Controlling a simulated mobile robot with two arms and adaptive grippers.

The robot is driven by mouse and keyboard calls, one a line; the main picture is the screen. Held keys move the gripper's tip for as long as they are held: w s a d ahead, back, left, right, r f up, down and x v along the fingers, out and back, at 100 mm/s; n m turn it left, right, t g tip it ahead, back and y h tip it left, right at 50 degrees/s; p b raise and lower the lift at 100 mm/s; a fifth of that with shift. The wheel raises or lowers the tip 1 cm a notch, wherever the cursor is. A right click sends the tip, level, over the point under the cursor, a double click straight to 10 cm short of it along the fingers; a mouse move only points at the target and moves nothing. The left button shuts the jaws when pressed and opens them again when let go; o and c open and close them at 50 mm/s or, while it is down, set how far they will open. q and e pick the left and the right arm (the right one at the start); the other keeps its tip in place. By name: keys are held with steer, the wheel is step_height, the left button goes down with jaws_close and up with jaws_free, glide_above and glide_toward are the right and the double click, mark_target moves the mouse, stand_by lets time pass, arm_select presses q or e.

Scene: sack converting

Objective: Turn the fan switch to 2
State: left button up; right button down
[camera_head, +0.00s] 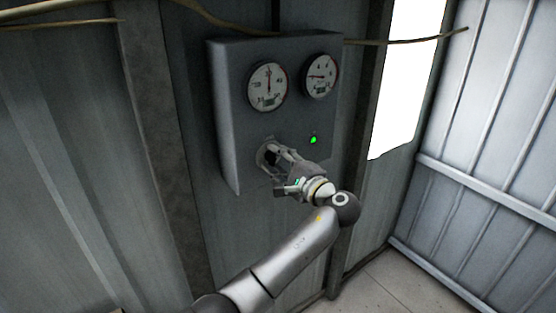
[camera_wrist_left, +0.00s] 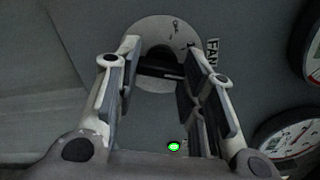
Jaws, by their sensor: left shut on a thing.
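The fan switch (camera_head: 262,158) is on the lower left of the grey control box, mostly hidden behind my left gripper (camera_head: 279,156). In the left wrist view the switch shows as a pale round dial plate (camera_wrist_left: 160,30) with a dark knob (camera_wrist_left: 158,70) across it, beside a "FAN" label (camera_wrist_left: 212,54). The two fingers of my left gripper (camera_wrist_left: 160,78) are on either side of the knob and shut on it. The marks on the dial are too small to read, so the setting cannot be told. My right gripper is not in view.
The control box (camera_head: 225,110) hangs on a corrugated metal wall. Two round gauges, left (camera_head: 267,87) and right (camera_head: 320,76), are above the switch. A green light (camera_head: 313,140) glows to its right. A bright opening (camera_head: 405,80) is further right.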

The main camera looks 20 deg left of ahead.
arm_select(q)
steer(key=shift+f, duration=0.1)
steer(key=o, duration=1)
steer(key=shift+d, duration=0.1)
steer(key=v, duration=1.2)
